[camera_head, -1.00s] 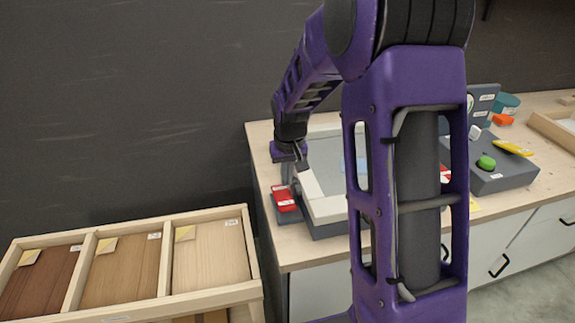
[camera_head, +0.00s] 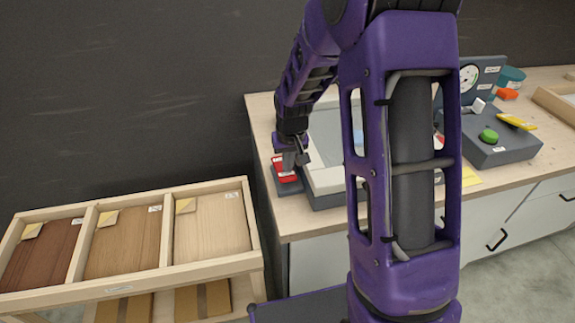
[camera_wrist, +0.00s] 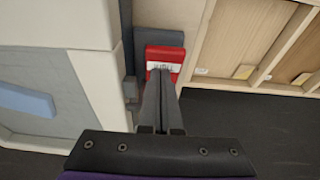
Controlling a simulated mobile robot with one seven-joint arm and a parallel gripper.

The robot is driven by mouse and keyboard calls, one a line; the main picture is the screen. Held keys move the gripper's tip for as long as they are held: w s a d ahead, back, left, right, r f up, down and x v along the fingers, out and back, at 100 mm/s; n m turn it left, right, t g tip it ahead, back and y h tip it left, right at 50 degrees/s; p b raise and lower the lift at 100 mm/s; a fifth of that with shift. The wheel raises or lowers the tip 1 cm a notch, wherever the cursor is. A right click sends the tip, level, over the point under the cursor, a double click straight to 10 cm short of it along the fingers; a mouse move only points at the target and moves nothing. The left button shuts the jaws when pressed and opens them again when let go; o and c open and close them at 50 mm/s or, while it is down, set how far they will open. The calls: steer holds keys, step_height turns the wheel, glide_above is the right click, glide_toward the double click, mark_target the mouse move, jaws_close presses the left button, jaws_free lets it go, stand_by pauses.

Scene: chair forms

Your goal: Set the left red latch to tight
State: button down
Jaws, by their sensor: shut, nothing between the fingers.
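The left red latch (camera_head: 281,173) sits on a grey block at the left side of the light-framed press or tray unit (camera_head: 330,180) on the bench. In the wrist view the red latch (camera_wrist: 165,54) carries a white label whose text I cannot read. My gripper (camera_head: 296,157) is shut and empty, with its fingertips at the latch. In the wrist view the closed fingertips (camera_wrist: 158,72) overlap the label's lower edge; I cannot tell whether they touch it. A second red part (camera_head: 438,141) is mostly hidden behind my arm.
A dark grey console (camera_head: 500,152) with a green button (camera_head: 489,136), a yellow handle (camera_head: 516,122) and a gauge (camera_head: 469,78) stands at the right. A wooden rack of wood-sample compartments (camera_head: 180,266) stands left of the bench. My arm blocks the middle of the bench.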

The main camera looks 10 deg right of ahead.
mark_target(290, 178)
steer(key=shift+s+f, duration=0.1)
steer(key=shift+s+f+t+b, duration=0.1)
steer(key=shift+f+t+b, duration=0.1)
steer(key=shift+t+b, duration=0.35)
steer(key=s+f+t+b, duration=0.1)
steer(key=b, duration=0.3)
steer(key=shift+t, duration=0.25)
steer(key=shift+s+b, duration=0.2)
steer(key=shift+b, duration=0.2)
steer(key=shift+s+f+b, duration=0.3)
steer(key=shift+s+f, duration=0.05)
steer(key=shift+r, duration=0.1)
